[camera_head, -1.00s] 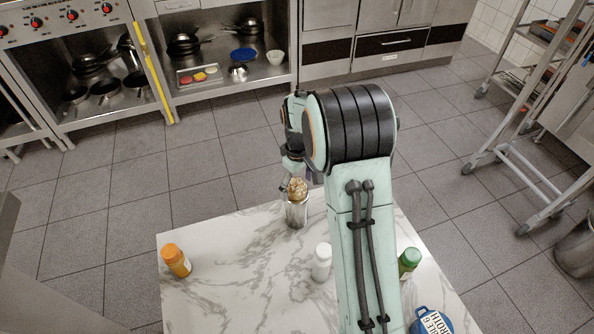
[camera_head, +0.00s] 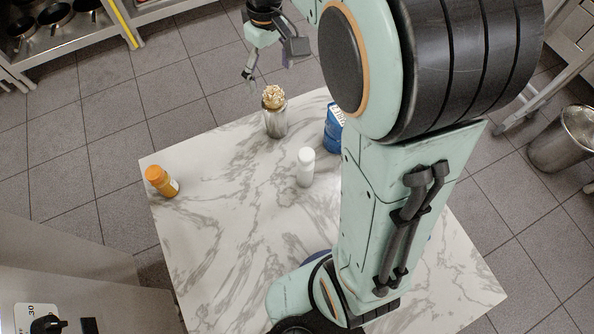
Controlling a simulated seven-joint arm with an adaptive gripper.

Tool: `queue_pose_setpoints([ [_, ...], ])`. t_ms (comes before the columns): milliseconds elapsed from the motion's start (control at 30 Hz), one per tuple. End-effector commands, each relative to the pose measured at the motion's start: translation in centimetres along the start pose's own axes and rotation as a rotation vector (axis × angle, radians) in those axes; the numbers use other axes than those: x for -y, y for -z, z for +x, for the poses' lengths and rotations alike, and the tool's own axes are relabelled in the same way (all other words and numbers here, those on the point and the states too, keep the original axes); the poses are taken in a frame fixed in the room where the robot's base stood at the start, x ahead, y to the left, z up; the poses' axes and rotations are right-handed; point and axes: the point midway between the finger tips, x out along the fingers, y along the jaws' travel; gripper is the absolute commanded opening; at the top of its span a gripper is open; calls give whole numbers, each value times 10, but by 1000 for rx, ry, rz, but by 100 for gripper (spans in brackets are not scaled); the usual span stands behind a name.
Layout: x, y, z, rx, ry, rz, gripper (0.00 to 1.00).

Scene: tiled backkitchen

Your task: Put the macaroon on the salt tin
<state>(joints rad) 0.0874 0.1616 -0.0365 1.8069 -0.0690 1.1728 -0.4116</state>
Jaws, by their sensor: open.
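A round, pale golden, crumbly macaroon (camera_head: 273,97) sits on top of an upright silver cylindrical tin (camera_head: 276,124) near the far edge of the marble table. I cannot read a label on this tin, so I cannot confirm from writing that it is the salt tin. My gripper (camera_head: 268,68) is open and empty, beyond and above the macaroon, with a visible gap between them. A blue container (camera_head: 333,132) with a white label stands right of the silver tin, partly hidden by my arm; its writing is not readable.
A white bottle (camera_head: 305,167) stands on the marble table (camera_head: 225,200) nearer than the silver tin. My arm covers much of the right side. The table's left middle is clear. A metal bin (camera_head: 565,140) stands on the floor.

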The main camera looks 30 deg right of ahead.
Motion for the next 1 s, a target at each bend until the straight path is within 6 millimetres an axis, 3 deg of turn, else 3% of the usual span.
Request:
queue_pose_setpoints([
  [100,46,-61,-9,-10,16,78,73],
  [200,78,-109,-2,-9,29,146,73],
  [300,100,-146,11,-6,38,196,73],
  [400,112,-169,22,-2,44,230,73],
  [533,117,-180,28,1,47,247,73],
  [833,117,-179,28,2,47,247,73],
  [900,117,-179,28,2,47,239,95],
  [933,117,-179,28,2,47,225,100],
  [1000,117,-179,28,1,47,155,100],
])
